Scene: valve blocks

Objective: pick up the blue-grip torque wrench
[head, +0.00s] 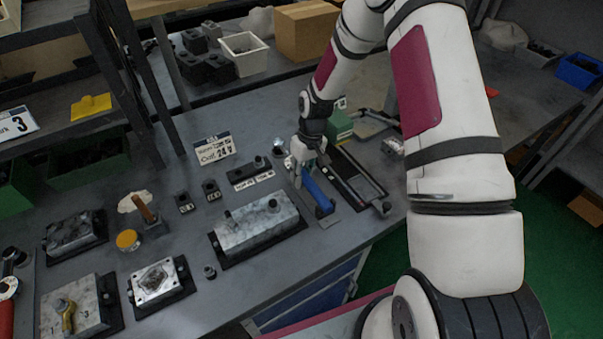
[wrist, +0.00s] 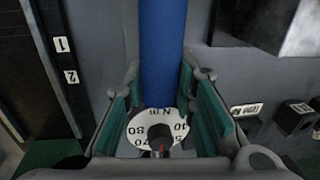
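The blue-grip torque wrench lies on the bench, its blue grip (head: 318,196) running toward the front edge in the head view. In the wrist view the blue grip (wrist: 163,50) runs up from the middle, with a round white dial (wrist: 150,130) marked N m below it. My gripper (head: 307,166) is over the far end of the wrench in the head view. In the wrist view my gripper (wrist: 158,85) is open, with one teal-padded finger on each side of the wrench. A narrow gap shows on the left; contact on the right is unclear.
A black tray (head: 360,178) marked 1 and 2 in the wrist view lies right of the wrench. A metal valve block (head: 258,228) on a black base stands to its left, with a small labelled black block (head: 250,174) behind. A green box (head: 340,127) stands beyond.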

